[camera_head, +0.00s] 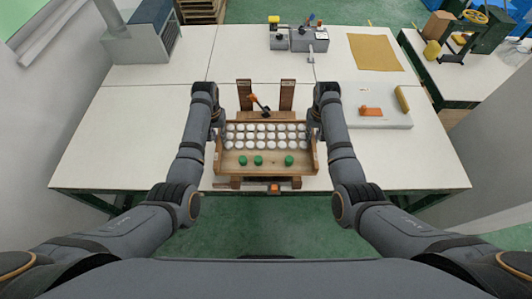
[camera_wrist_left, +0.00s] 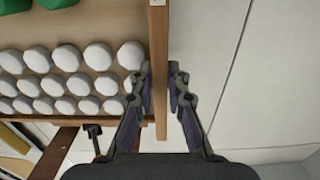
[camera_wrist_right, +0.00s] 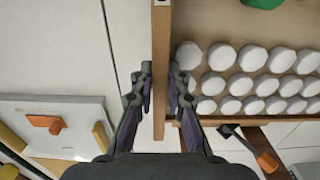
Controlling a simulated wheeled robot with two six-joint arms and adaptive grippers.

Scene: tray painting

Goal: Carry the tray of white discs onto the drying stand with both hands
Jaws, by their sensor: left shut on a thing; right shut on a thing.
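The wooden tray (camera_head: 228,171) is at the middle front of the table in the head view, holding rows of white discs (camera_head: 265,133) and three green pieces (camera_head: 258,160). My left gripper (camera_wrist_left: 160,92) is shut on the tray's left wall (camera_wrist_left: 158,45). My right gripper (camera_wrist_right: 160,92) is shut on its right wall (camera_wrist_right: 161,45). A brown wooden stand (camera_head: 287,95) with two uprights and an orange-handled lever (camera_head: 262,104) shows behind and below the tray. The tray hides much of it. I cannot tell whether the tray touches it.
A white board (camera_head: 385,121) with an orange tool (camera_head: 371,111) and a yellow roll (camera_head: 402,99) lies right of my right arm. A yellow cloth (camera_head: 375,52) and a grey device (camera_head: 309,38) are at the back. The white table (camera_head: 120,135) is clear at left.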

